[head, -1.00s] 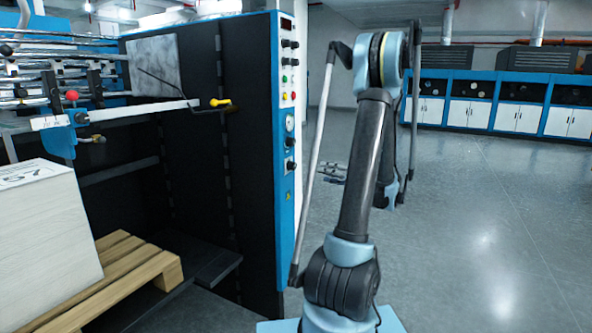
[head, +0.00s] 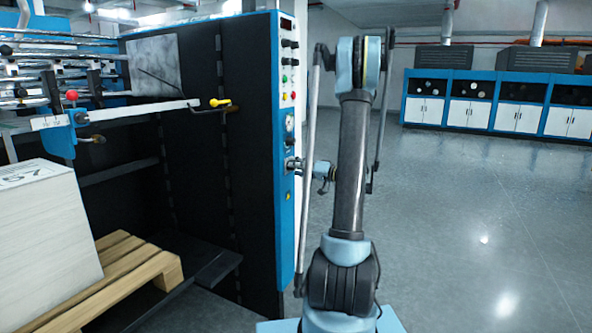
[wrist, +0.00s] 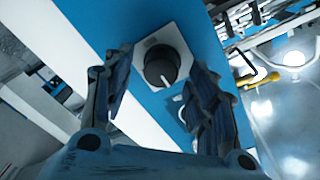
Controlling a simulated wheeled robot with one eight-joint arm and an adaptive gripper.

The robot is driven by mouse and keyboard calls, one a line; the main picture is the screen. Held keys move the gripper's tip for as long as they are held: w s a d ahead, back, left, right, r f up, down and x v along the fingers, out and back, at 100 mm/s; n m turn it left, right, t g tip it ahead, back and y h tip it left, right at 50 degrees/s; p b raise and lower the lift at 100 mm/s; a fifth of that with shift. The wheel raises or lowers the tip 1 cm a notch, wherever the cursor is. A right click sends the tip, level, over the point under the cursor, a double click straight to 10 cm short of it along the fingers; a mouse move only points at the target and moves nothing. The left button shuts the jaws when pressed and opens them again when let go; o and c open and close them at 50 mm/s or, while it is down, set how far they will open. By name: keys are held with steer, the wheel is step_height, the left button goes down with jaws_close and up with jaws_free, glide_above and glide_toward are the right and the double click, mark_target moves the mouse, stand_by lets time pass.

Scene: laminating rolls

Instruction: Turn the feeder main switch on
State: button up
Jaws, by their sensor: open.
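A black rotary knob (wrist: 160,66) with a white pointer mark sits on a pale square plate on the blue panel. It looks like the main switch. In the wrist view its pointer is toward the lower right. My gripper (wrist: 161,78) is open, with one finger on each side of the knob; I cannot tell whether either touches it. In the head view my gripper (head: 294,165) is at the lower part of the machine's blue control panel (head: 285,225) and hides the knob there.
More knobs, coloured buttons and a gauge (head: 289,122) run up the panel above my gripper. A yellow-handled lever (head: 220,103) sticks out on the machine's dark side. A wooden pallet (head: 125,262) with a paper stack stands at left. The floor at right is clear.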

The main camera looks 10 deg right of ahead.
steer(key=shift+w+a, duration=0.4)
steer(key=shift+a, duration=0.1)
steer(key=shift+c, duration=0.6)
steer(key=c, duration=0.9)
steer(key=shift+c, duration=0.2)
steer(key=shift+d+m, duration=0.1)
steer(key=shift+m, duration=0.3)
steer(key=m+g, duration=0.1)
steer(key=m, duration=1.5)
steer(key=shift+f+g, duration=0.2)
steer(key=shift+g, duration=0.2)
